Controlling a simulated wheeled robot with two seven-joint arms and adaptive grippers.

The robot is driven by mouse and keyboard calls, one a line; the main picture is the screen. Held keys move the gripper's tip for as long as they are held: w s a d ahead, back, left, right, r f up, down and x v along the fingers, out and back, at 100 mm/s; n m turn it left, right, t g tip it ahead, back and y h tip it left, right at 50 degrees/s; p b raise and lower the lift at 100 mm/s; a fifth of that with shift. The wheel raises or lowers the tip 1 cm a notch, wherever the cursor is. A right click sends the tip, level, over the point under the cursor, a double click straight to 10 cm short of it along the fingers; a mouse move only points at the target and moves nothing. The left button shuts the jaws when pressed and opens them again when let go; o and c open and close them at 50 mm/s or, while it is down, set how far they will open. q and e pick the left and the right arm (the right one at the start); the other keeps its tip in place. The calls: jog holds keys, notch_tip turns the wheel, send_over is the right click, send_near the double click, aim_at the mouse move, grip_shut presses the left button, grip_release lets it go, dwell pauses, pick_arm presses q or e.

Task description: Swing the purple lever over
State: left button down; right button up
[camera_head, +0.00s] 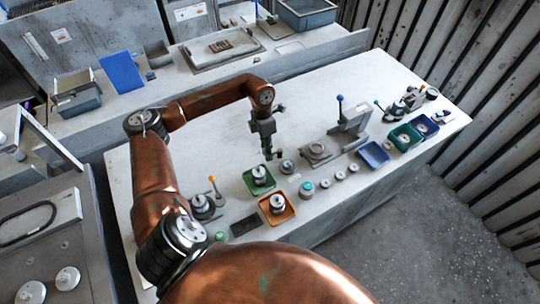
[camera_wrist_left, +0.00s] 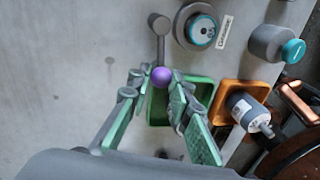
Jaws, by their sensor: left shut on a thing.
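The purple lever's round knob (camera_wrist_left: 161,76) shows in the left wrist view, between my fingertips. Its grey stem runs up the picture to a round grey pivot end. My left gripper (camera_wrist_left: 160,84) has green-padded fingers, one on each side of the knob, shut on it. In the head view my left gripper (camera_head: 270,153) points down over the middle of the white worktable, behind the green tray; the knob cannot be made out there. My right gripper is not in view.
The green tray (camera_head: 249,179) and the orange tray (camera_head: 290,211) each hold a grey part and lie close to the gripper. A fixture with a blue-knobbed lever (camera_head: 340,99) stands to the right. A blue tray (camera_head: 373,154) lies near the front edge. The table's far left is clear.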

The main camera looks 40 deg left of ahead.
pick_arm(q)
jog(key=shift+w+a+f+m, duration=0.1)
jog(key=shift+a+m, duration=0.1)
jog(key=shift+m, duration=0.3)
jog(key=shift+b, duration=0.3)
jog(key=c, duration=1.8)
grip_release()
jog(key=shift+o, duration=0.2)
notch_tip(320, 180, up, 12)
jog(key=w+a, duration=0.1)
jog(key=a, duration=0.1)
jog(key=shift+w, duration=0.2)
jog(key=shift+f, duration=0.1)
